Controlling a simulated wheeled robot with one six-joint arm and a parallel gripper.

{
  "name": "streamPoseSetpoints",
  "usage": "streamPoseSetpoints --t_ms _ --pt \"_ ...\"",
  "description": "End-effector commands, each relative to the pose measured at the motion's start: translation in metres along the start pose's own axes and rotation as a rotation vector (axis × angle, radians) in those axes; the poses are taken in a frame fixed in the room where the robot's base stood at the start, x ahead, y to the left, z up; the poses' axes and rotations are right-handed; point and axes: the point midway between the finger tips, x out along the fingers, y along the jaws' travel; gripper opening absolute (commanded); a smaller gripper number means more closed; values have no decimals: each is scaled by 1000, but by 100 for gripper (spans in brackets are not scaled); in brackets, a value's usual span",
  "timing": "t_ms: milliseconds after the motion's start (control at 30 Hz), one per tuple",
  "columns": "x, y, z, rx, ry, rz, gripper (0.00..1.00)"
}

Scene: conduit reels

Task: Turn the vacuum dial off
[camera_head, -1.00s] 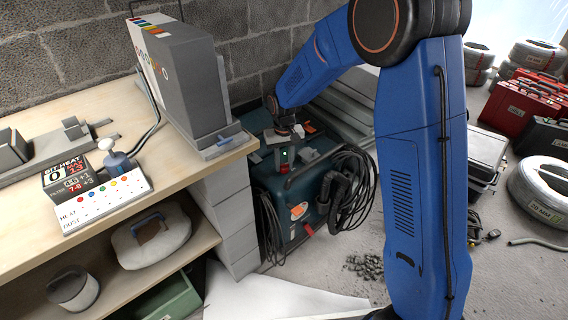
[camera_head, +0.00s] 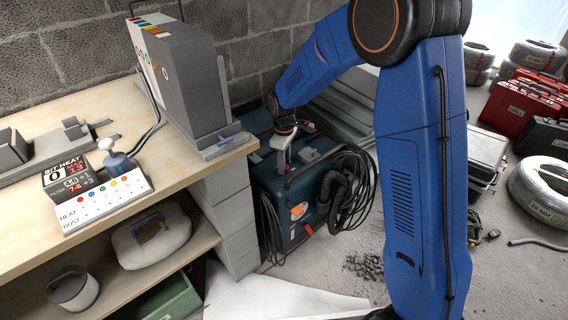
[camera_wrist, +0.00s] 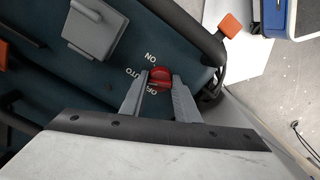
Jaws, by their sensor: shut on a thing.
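The vacuum (camera_head: 275,192) is a dark teal box on the floor at the end of the bench. Its red dial (camera_wrist: 161,76) shows in the wrist view, between my fingertips. ON is printed just above it, AUTO to its left, and OFF below left, partly behind a finger. My gripper (camera_wrist: 160,80) is shut on the dial, with a finger on each side. I cannot tell which word the dial points to. In the head view my gripper (camera_head: 283,152) reaches down to the vacuum's top, and the dial is hidden there.
A black hose (camera_head: 337,190) and cables loop at the vacuum's right side. The workbench (camera_head: 150,200) with a grey box (camera_head: 175,75) stands close on the left. A grey latch-like block (camera_wrist: 92,32) and an orange piece (camera_wrist: 231,25) are near the dial. Rubble lies on the floor.

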Motion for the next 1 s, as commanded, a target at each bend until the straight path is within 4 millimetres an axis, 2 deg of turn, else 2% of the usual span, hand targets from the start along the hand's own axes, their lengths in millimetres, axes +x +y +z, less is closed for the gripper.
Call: streamPoseSetpoints --t_ms 1000 --pt "0 0 0 -921 0 1 6"
